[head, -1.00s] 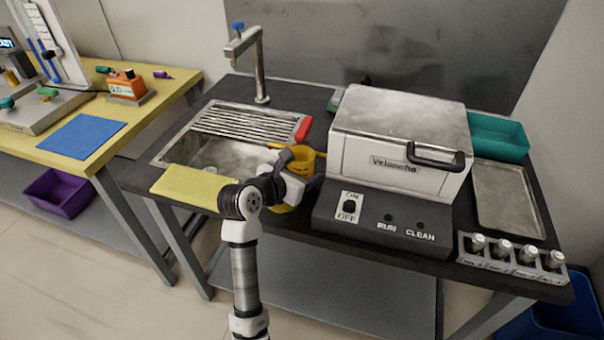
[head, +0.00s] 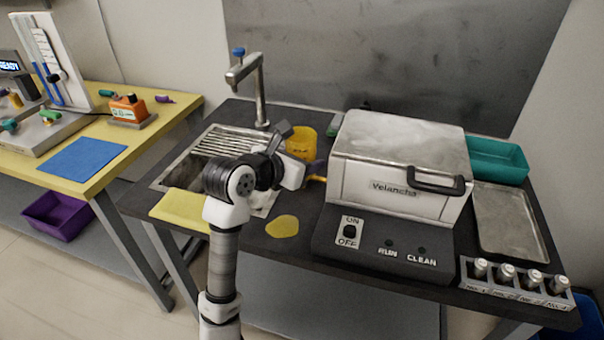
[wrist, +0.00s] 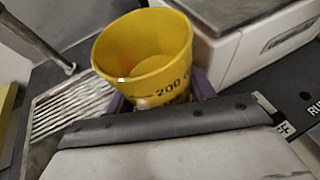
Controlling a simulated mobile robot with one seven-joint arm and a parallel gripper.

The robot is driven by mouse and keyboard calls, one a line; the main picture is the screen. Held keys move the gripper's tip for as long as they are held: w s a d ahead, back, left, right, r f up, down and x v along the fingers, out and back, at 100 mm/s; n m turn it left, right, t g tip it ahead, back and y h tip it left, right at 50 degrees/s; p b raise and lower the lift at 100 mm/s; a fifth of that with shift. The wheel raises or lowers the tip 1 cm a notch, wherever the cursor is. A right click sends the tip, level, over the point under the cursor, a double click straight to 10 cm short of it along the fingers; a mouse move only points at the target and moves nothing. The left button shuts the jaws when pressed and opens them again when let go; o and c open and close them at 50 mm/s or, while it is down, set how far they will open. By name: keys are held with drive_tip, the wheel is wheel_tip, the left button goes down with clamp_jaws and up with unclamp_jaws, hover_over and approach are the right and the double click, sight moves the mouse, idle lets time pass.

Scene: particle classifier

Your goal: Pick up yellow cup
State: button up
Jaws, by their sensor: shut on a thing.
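The yellow cup (head: 300,143) is in my gripper, above the black counter between the sink and the white machine. In the wrist view the yellow cup (wrist: 150,58) is upright or slightly tilted, with its open mouth showing and "200" printed on its side. My gripper (wrist: 162,95) has purple fingers on both sides of the cup, shut on it. In the head view my gripper (head: 304,166) is partly hidden by my wrist. A flat yellow disc (head: 282,226) lies on the counter below.
The white Velancha machine (head: 397,150) stands close right of the cup. The sink's slatted rack (head: 222,141) and tall tap (head: 260,90) are to the left and behind. A yellow cloth-like sheet (head: 180,212) lies at the counter's front left.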

sight(301, 128)
wheel_tip(301, 128, up, 7)
drive_tip(key=shift+r, duration=0.2)
drive_tip(key=shift+a+r, duration=0.1)
drive_tip(key=shift+r, duration=0.05)
